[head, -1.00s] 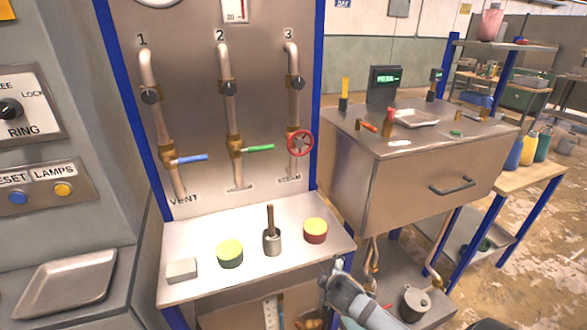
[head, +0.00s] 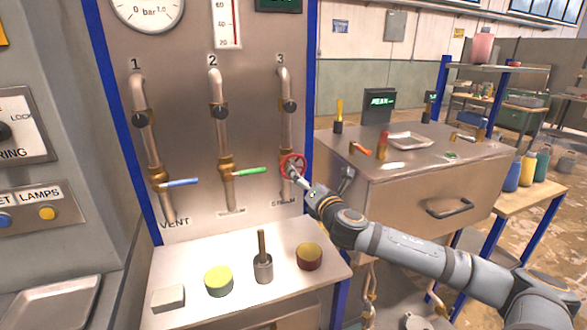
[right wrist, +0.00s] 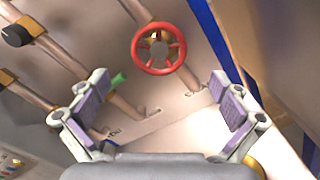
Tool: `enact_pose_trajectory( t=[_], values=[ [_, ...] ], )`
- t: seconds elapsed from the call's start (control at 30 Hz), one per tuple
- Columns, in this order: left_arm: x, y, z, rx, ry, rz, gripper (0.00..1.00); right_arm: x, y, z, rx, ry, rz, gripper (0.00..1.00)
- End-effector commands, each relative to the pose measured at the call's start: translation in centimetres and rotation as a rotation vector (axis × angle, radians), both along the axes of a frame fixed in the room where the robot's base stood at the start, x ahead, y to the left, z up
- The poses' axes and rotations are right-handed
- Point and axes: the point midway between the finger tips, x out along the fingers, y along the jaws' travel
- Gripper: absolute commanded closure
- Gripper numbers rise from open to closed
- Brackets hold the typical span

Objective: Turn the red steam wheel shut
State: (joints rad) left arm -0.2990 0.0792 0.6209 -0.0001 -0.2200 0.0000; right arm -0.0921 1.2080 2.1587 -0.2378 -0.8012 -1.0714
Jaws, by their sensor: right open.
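The red steam wheel (head: 292,166) sits on the third pipe of the upright panel, above the steam label. It also shows in the right wrist view (right wrist: 158,48), upper middle, beyond the fingertips and between them. My right gripper (head: 298,178) reaches in from the right, just in front of the wheel, and partly covers its lower right side in the head view. In the right wrist view the right gripper (right wrist: 160,112) has its two fingers wide apart with nothing between the pads. I cannot tell whether a finger touches the wheel. My left gripper is not in view.
A blue lever (head: 181,182) and a green lever (head: 250,171) sit on the pipes to the left. Below, a shelf (head: 205,268) carries a grey block, two round cans and a cup with a handle. A metal cabinet (head: 400,195) stands to the right.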

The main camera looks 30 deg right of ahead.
Motion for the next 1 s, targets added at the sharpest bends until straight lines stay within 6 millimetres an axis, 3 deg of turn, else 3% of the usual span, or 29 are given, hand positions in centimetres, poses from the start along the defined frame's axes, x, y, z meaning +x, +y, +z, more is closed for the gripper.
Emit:
enact_pose_trajectory(
  t=[0.17,0.3,0.6,1.0],
  values=[
    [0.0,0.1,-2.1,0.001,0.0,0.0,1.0,1.9,-0.1,-0.4,0.019,-0.011,0.008,0.0],
    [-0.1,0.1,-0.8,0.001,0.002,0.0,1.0,3.7,-0.7,0.2,0.02,-0.006,0.007,0.0],
    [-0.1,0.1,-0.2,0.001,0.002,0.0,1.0,8.3,-1.7,0.0,0.012,-0.004,0.008,0.0],
    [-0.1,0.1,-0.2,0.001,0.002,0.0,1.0,9.4,-1.9,-0.1,0.006,-0.002,0.01,0.0]
  ],
)
